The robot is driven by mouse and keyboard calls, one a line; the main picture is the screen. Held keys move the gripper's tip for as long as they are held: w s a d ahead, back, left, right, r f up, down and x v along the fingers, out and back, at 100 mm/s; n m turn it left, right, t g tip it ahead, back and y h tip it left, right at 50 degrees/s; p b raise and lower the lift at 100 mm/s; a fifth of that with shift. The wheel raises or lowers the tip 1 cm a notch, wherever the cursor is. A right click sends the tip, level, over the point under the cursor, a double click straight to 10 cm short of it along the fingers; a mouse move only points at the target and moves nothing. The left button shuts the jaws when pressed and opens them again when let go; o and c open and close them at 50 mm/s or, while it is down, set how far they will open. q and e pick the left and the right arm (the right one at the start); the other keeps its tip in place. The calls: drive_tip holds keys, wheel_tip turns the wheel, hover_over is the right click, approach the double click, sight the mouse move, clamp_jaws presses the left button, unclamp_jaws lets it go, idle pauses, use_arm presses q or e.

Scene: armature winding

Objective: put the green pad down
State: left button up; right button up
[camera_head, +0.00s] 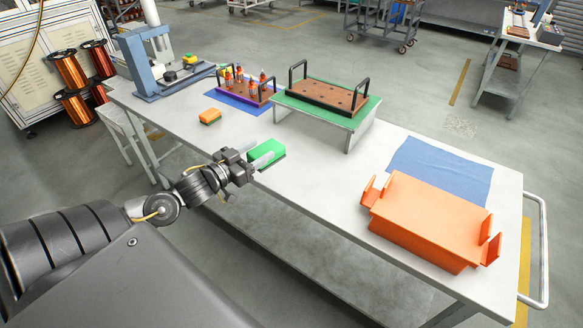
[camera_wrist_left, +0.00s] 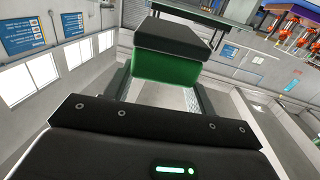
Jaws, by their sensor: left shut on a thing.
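The green pad (camera_head: 266,151) has a green body and a dark face along one side. My left gripper (camera_head: 258,160) is shut on it, near the front edge of the white table. In the left wrist view the pad (camera_wrist_left: 168,69) sits between the two fingers, its green part nearer the palm and its dark part beyond. I cannot tell whether the pad touches the table. My right gripper is not in view.
An orange pad (camera_head: 210,116) lies on the table (camera_head: 315,177) farther left. The table middle is clear.

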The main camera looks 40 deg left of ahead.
use_arm(q)
drive_tip(key=s+a+n+y, duration=0.1)
drive_tip(key=a+n+y, duration=0.15)
drive_tip(key=a, duration=0.25)
hover_over(281, 172)
drive_tip(key=s, duration=0.1)
drive_tip(key=shift+m+y, duration=0.25)
drive_tip(key=shift+m, duration=0.1)
wheel_tip(281, 172, down, 9)
drive_tip(key=shift+r, duration=0.1)
drive_tip(key=shift+w+d+f, duration=0.1)
drive_tip(key=shift+w+f, duration=0.3)
drive_tip(key=shift+f, duration=0.25)
wheel_tip(281, 172, down, 3)
drive_tip(key=shift+w+p, duration=0.1)
drive_tip(key=shift+p, duration=0.4)
drive_tip(key=shift+f, duration=0.15)
